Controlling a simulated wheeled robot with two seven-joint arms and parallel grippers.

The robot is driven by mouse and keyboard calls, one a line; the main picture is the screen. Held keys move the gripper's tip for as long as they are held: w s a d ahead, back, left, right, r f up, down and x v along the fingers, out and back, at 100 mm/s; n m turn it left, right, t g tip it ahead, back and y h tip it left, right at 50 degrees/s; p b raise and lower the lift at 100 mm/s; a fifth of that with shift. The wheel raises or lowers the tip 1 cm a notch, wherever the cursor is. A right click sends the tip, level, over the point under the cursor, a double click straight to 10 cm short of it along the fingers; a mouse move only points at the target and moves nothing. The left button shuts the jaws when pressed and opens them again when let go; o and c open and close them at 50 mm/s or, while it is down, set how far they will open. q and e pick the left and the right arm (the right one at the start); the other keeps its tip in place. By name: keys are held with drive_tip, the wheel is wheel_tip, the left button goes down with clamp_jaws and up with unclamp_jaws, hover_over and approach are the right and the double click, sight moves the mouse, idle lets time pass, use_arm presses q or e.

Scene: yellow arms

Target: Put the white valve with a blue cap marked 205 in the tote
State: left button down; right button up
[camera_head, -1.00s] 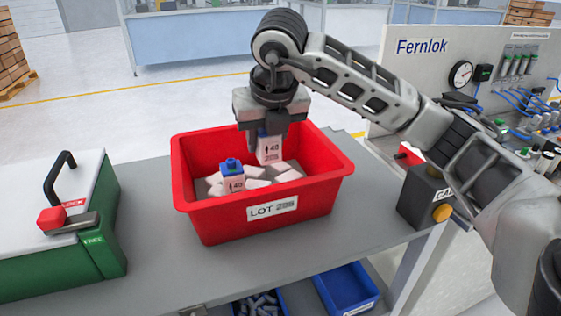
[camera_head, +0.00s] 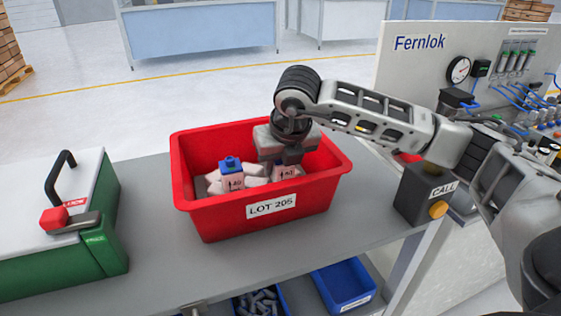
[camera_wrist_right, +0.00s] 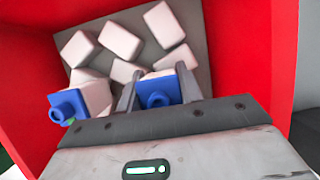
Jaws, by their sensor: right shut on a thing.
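The red tote (camera_head: 322,192), labelled LOT 205, stands on the grey bench. My right gripper (camera_head: 287,158) points down inside its right half, shut on a white valve with a blue cap (camera_head: 285,173). In the right wrist view the held valve's blue cap (camera_wrist_right: 156,92) shows between the fingers. Its lower part and full marking are hidden now. A second white valve with a blue cap (camera_head: 231,177) is in the tote to the left; it also shows in the right wrist view (camera_wrist_right: 71,107). My left gripper is out of view.
Several plain white blocks (camera_wrist_right: 120,40) lie on the tote's grey floor. A green case (camera_head: 95,240) with a red-ended lever stands at left. A dark CALL box (camera_head: 424,192) with a yellow button stands at right. Blue bins (camera_head: 343,287) sit below the bench.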

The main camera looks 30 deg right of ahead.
drive_tip(key=o, duration=1)
drive_tip(key=shift+r, duration=0.1)
drive_tip(key=v, duration=1.2)
drive_tip(key=shift+s+a+b, duration=0.1)
drive_tip(key=shift+b, duration=0.3)
